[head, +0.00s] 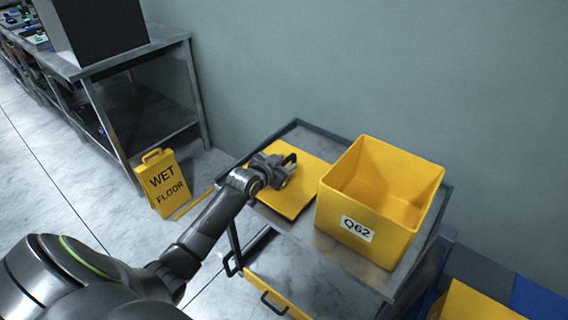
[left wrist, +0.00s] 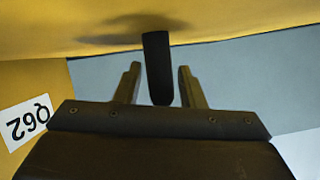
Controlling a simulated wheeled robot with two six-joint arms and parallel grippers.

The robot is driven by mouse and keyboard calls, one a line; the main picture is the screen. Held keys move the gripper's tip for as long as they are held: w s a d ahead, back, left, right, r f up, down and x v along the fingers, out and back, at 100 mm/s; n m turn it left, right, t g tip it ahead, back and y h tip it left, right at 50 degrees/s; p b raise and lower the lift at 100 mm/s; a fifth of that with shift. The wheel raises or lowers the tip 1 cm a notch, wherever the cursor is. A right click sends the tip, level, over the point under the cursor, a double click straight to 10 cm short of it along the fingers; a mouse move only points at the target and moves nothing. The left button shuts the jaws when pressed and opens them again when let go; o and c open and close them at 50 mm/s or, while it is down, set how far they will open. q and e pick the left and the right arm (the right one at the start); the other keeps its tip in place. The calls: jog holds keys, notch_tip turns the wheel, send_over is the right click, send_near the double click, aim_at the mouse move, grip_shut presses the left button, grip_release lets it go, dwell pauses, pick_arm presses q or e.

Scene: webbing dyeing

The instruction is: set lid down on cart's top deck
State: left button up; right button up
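The flat yellow lid (head: 290,204) lies on or just above the cart's top deck (head: 306,134), left of the open yellow bin (head: 338,205) labelled Q62. My left gripper (head: 286,166) is over the lid, at its dark handle. In the left wrist view, the black handle (left wrist: 158,85) stands between the two fingers of my left gripper (left wrist: 159,69), with a gap on each side, so the gripper is open around it. The lid's yellow face (left wrist: 220,22) fills the top there. My arm hides part of the lid's left side. My right gripper is not in view.
The bin's label (left wrist: 25,122) shows at the left of the wrist view. A yellow wet-floor sign (head: 163,183) stands on the floor left of the cart. A metal bench (head: 165,38) is farther back. The wall is close behind the cart.

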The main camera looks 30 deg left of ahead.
pick_arm(q)
jog(key=shift+r, duration=0.1)
jog(key=shift+s+r, duration=0.1)
jog(key=p+v, duration=0.1)
jog(key=v, duration=1.1)
